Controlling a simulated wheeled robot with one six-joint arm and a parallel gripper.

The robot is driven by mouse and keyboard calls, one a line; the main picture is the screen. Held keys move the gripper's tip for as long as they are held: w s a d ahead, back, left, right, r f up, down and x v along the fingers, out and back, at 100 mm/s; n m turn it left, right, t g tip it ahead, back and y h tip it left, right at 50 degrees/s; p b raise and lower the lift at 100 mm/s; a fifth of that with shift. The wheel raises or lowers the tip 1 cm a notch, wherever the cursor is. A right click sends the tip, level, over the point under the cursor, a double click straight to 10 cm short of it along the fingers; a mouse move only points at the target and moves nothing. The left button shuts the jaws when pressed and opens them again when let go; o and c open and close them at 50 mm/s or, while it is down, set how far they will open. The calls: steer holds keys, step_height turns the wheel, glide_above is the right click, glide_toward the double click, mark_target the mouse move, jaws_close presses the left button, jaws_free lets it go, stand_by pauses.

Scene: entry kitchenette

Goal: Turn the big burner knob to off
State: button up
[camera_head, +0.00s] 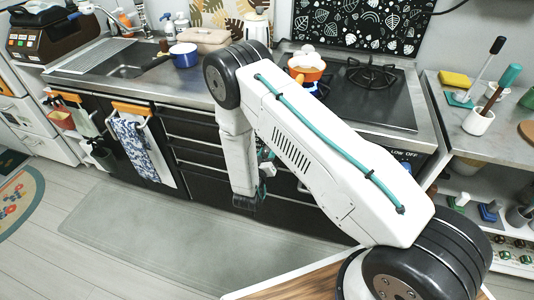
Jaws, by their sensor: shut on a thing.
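The stove's black cooktop (385,105) holds an orange pot (306,70) with several white eggs on the left burner. A blue flame (320,91) shows beside the pot. The front control panel (408,154) reads "LOW OFF" at its right part; my arm covers much of the rest. The big burner knob is hidden behind my arm, so its angle cannot be told. My gripper (267,162) is low in front of the cabinet and stove front, partly hidden by my arm. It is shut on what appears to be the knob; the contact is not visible.
A sink (130,62) and a blue pot (184,55) are on the left counter. A patterned towel (134,147) hangs from the cabinet front. A side shelf (470,120) with a utensil cup stands at right. The floor mat (150,225) is clear.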

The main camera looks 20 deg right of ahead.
steer(key=shift+m, duration=1.1)
steer(key=o, duration=1)
steer(key=shift+s, duration=0.1)
steer(key=v, duration=0.7)
steer(key=shift+s+a, duration=0.2)
steer(key=shift+s, duration=0.1)
